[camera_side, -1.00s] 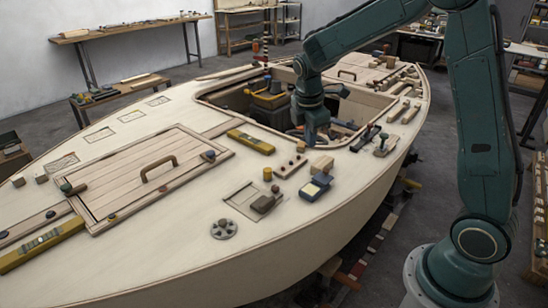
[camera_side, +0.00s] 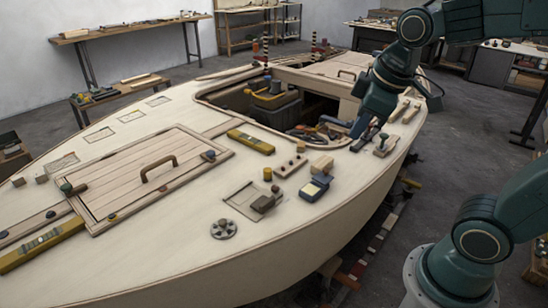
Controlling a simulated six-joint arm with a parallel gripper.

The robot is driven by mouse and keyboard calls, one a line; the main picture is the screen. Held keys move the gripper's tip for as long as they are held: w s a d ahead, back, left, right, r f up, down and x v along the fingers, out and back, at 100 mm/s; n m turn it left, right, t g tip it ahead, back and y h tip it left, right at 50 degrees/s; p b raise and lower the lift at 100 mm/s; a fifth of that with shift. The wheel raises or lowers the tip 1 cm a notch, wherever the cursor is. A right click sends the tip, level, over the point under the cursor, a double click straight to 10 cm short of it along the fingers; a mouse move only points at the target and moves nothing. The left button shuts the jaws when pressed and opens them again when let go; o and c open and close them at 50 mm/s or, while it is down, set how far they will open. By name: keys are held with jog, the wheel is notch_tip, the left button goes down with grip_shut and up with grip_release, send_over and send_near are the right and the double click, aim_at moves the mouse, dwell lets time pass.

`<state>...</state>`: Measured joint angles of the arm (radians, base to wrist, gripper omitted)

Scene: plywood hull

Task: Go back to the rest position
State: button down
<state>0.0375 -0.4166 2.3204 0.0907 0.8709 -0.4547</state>
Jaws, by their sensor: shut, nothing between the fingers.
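My gripper (camera_side: 363,131) shows at the end of my teal arm, over the right side of the hull deck by the edge of the open cockpit. It points down and to the left. Its fingers look shut and hold nothing that I can see; they are small and dark against the deck. My arm reaches in from the right, with its upper links partly outside the top right of the picture.
The plywood hull (camera_side: 180,245) fills the middle. A wood block (camera_side: 322,164), a clamp (camera_side: 384,146) and a yellow level (camera_side: 250,142) lie on deck. Workbenches (camera_side: 130,30) stand behind.

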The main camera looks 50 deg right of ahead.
jog(key=s+a+m+t, duration=0.1)
jog(key=s+a+m, duration=0.1)
jog(key=s, duration=0.5)
jog(key=shift+s+a+m+y, duration=0.3)
jog(key=shift+a+m+y, duration=0.1)
jog(key=shift+m, duration=0.5)
